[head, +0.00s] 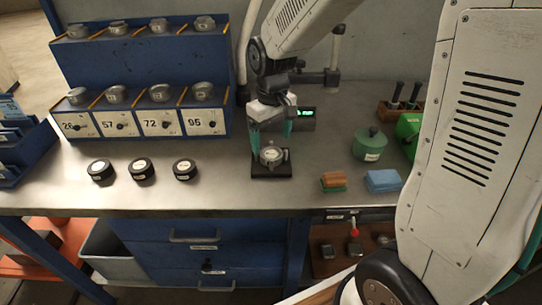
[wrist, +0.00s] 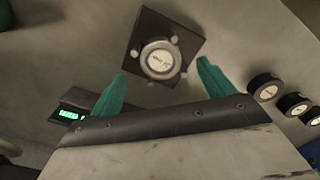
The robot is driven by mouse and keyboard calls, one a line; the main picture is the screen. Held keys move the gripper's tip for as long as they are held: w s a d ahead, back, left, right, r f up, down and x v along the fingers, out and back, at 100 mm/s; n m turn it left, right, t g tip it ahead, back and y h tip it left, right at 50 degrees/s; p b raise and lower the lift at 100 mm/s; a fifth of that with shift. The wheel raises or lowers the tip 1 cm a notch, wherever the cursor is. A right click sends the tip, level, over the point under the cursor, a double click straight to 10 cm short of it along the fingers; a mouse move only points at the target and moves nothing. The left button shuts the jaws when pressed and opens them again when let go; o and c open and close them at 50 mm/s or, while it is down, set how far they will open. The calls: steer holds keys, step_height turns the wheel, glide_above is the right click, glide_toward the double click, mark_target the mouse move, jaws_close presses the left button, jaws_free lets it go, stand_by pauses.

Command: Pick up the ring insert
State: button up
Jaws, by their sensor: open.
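A round silver metal piece with a pale label sits on a black square plate on the bench; it seems to be the ring insert (head: 271,156). In the wrist view the ring insert (wrist: 160,59) has small round studs around it on the plate (wrist: 146,26). The label is too small to read surely. My gripper (head: 270,138) points down just above it, its teal fingers apart. In the wrist view the fingertips of my gripper (wrist: 163,69) lie to either side of the piece's near edge, with nothing held between them.
A blue rack (head: 150,90) with several numbered metal pieces stands at the back left. Several black discs (head: 142,169) lie left of the plate. A green-lit display (head: 308,114) stands close behind. Right are a green lidded pot (head: 370,144), sponges (head: 333,181) and a blue block (head: 382,181).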

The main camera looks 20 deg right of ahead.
mark_target(271, 152)
step_height(271, 152, down, 5)
steer(key=shift+w+a+r, duration=0.1)
steer(key=c, duration=1.4)
steer(key=shift+c, duration=0.3)
steer(key=shift+r, duration=0.1)
